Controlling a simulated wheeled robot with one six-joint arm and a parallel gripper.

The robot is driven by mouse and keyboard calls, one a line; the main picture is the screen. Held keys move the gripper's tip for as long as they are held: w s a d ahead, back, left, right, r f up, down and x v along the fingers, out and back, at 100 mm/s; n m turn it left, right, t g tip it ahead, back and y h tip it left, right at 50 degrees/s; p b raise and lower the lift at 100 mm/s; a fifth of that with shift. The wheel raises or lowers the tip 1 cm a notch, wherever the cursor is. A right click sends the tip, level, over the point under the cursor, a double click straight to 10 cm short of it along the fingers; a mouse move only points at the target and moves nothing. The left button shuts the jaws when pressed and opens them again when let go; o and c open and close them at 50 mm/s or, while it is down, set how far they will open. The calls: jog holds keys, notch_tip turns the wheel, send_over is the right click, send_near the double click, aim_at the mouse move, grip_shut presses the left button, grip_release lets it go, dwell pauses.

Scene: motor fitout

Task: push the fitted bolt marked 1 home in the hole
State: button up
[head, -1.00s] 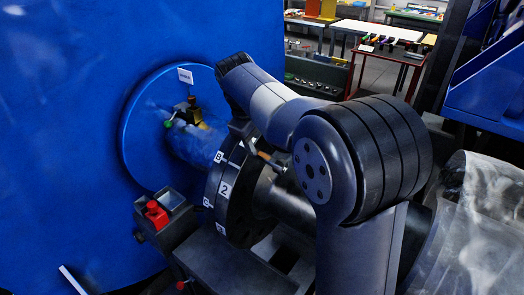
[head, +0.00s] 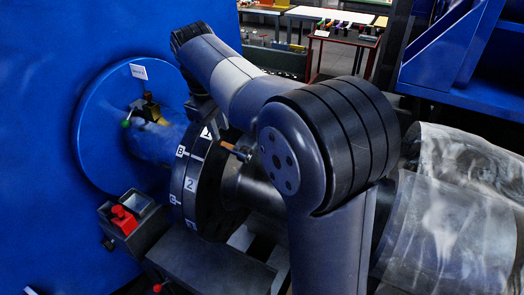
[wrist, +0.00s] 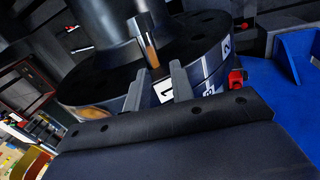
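The dark round coupling flange (head: 203,190) carries white labels, with 1 (head: 207,133) at the top of its rim and 2 (head: 189,184) below. The fitted bolt (head: 231,148) stands out from the flange's right face beside label 1, its brass shank showing. In the wrist view the bolt (wrist: 151,50) stands out of the flange face just beyond my fingertips, near label 1 (wrist: 164,88). My gripper (wrist: 157,80) is open and empty, with a gap between its two fingers. In the head view my arm largely hides it above the flange rim.
A blue disc and housing (head: 105,125) stand left of the flange. A box with a red button (head: 123,220) sits low at the left. A grey shaft runs right from the flange under my arm. Blue shelving (head: 470,60) stands at the right; work tables are behind.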

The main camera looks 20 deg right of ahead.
jog(key=s+f+y, duration=0.1)
jog(key=f, duration=0.1)
jog(key=s+d+f+m+g+y+b, duration=0.1)
jog(key=f, duration=0.1)
jog(key=s+d+f+m+y+b, duration=0.1)
jog(key=f, duration=0.1)
jog(key=shift+s+f+g+y, duration=0.3)
jog(key=shift+s+f+g, duration=0.05)
jog(key=shift+f+g, duration=0.05)
grip_shut()
jog(key=m+t+y+b, duration=1.1)
jog(key=m+t, duration=0.2)
jog(key=m, duration=0.4)
send_near(249, 155)
jog(key=shift+p+x, duration=1)
jog(key=shift+x, duration=2.35)
jog(key=shift+d+f, duration=0.15)
